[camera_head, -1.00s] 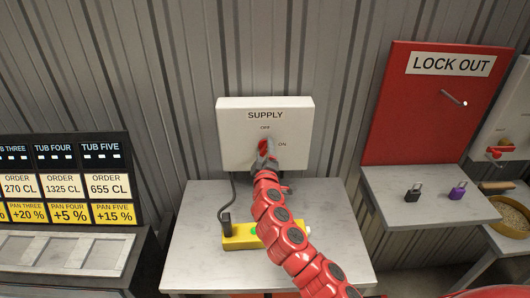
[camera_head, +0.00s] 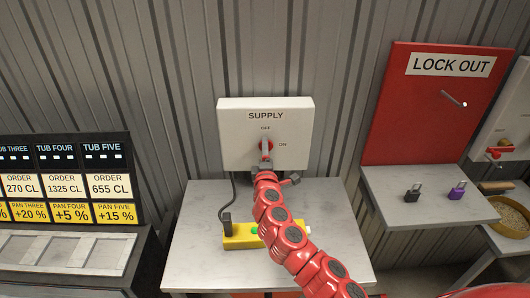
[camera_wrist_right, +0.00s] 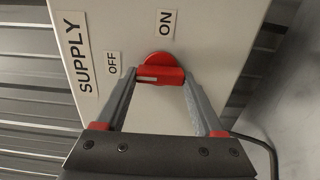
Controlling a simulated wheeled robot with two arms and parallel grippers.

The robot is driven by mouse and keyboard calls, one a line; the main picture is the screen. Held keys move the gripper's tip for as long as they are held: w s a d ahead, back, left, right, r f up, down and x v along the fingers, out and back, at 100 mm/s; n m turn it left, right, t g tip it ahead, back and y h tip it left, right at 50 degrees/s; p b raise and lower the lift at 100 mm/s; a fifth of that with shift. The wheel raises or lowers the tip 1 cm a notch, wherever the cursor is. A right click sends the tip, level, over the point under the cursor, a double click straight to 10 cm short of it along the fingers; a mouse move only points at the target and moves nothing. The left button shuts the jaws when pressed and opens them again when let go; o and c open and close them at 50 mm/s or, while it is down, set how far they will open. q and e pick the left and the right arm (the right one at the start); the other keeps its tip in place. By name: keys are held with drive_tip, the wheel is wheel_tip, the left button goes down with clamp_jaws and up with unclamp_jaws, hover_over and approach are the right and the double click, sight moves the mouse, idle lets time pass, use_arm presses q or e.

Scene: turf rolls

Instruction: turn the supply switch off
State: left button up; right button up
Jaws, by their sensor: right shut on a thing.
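The white supply box (camera_head: 235,125) is fixed to the wall behind the table, with OFF marked above its red switch (camera_head: 268,142) and ON to the right. My right gripper (camera_head: 266,152) is at the switch, its arm rising from below. In the right wrist view, its two fingers (camera_wrist_right: 159,76) are shut on the red switch handle (camera_wrist_right: 173,76), one at each end. The handle's white mark is at the end toward the OFF label (camera_wrist_right: 113,65); the ON label (camera_wrist_right: 165,24) is off to its side. My left gripper is out of view.
A yellow block (camera_head: 238,241) with a green button and a dark plug sits on the table (camera_head: 195,260) under my right arm. A cable (camera_head: 234,190) runs from the box. Right are a red lock-out board (camera_head: 420,120) and black (camera_head: 413,193) and purple (camera_head: 457,191) padlocks.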

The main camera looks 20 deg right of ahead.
idle(0.3)
drive_tip(key=o, duration=1.4)
drive_tip(key=shift+s, duration=0.1)
drive_tip(key=b+v, duration=0.1)
drive_tip(key=v, duration=1.6)
drive_tip(key=shift+s+a+r, duration=0.1)
drive_tip(key=shift+s, duration=0.05)
